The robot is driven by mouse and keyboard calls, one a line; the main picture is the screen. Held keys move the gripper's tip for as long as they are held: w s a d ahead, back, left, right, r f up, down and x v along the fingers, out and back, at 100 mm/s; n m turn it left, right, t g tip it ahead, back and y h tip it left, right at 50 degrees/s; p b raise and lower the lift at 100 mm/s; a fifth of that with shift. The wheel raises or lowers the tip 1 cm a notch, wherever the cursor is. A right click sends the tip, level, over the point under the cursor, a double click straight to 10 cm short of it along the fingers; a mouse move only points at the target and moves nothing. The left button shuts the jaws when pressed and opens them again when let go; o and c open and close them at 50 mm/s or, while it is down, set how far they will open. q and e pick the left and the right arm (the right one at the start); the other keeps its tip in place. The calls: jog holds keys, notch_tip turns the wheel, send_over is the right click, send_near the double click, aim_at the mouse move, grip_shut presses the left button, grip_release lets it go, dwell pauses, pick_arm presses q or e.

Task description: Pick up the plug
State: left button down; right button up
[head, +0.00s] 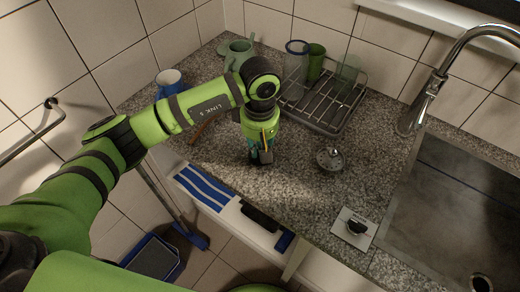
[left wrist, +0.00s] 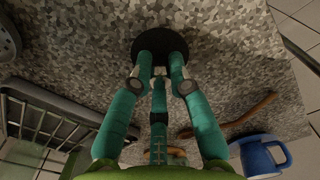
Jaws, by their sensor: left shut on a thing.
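The plug (left wrist: 160,20) is a dark round disc at the top middle of the left wrist view, over the speckled grey worktop. My left gripper (left wrist: 158,65) has its teal fingers closed together at the disc, shut on it. There the plug is mostly hidden by the fingers. I cannot tell whether it touches the worktop or is just above it. My right gripper is not in view.
A dish rack (head: 325,105) with glasses stands behind the gripper. A metal strainer (head: 330,158) lies to the right, before the sink (head: 460,215). A blue mug (head: 168,80) and a green cup (head: 238,50) stand at the back left. A white plate with a black knob (head: 354,228) is near the front edge.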

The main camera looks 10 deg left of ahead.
aim_at(260, 146)
pick_arm(q)
jog(key=shift+r+b, duration=0.35)
jog(key=shift+r, duration=0.15)
notch_tip(260, 146, up, 3)
jog(key=shift+w+f+b, duration=0.1)
jog(key=shift+f+b, duration=0.05)
jog(key=shift+b, duration=0.65)
jog(key=s+d+r+b, duration=0.3)
jog(key=d+r, duration=0.4)
jog(key=d, duration=0.3)
jog(key=shift+s+d+r+b, duration=0.15)
jog(key=shift+s+d+b, duration=0.25)
jog(key=shift+s, duration=0.5)
